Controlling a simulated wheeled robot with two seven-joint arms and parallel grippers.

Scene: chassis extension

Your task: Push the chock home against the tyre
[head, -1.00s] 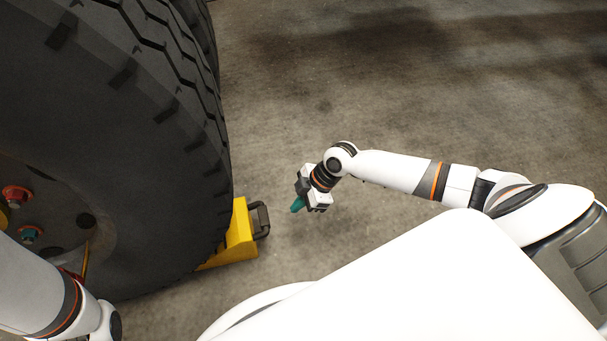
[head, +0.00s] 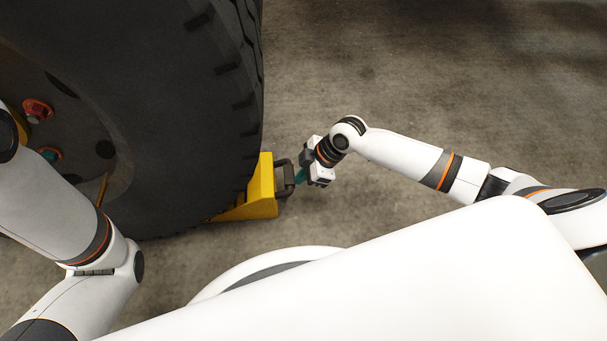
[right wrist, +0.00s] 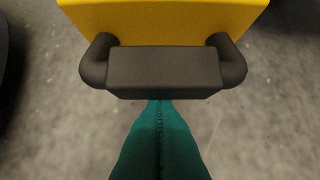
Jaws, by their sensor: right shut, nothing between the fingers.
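The yellow chock (head: 262,190) sits on the floor at the foot of the big black tyre (head: 215,110), partly hidden behind it. Its dark handle (head: 285,178) faces my right gripper (head: 300,176). The right gripper has teal fingers, shut and empty, with the tips at the handle. In the right wrist view the shut fingertips (right wrist: 160,103) meet the lower edge of the handle bar (right wrist: 165,70); I cannot tell if they touch. The yellow chock body (right wrist: 165,18) is beyond it. Any gap between chock and tyre is hidden. My left gripper is not in view.
The wheel hub shows a red nut (head: 38,110) and a teal one (head: 50,154) at the left. Concrete floor (head: 400,90) is clear beyond and around my right arm. My left arm is close to the tyre.

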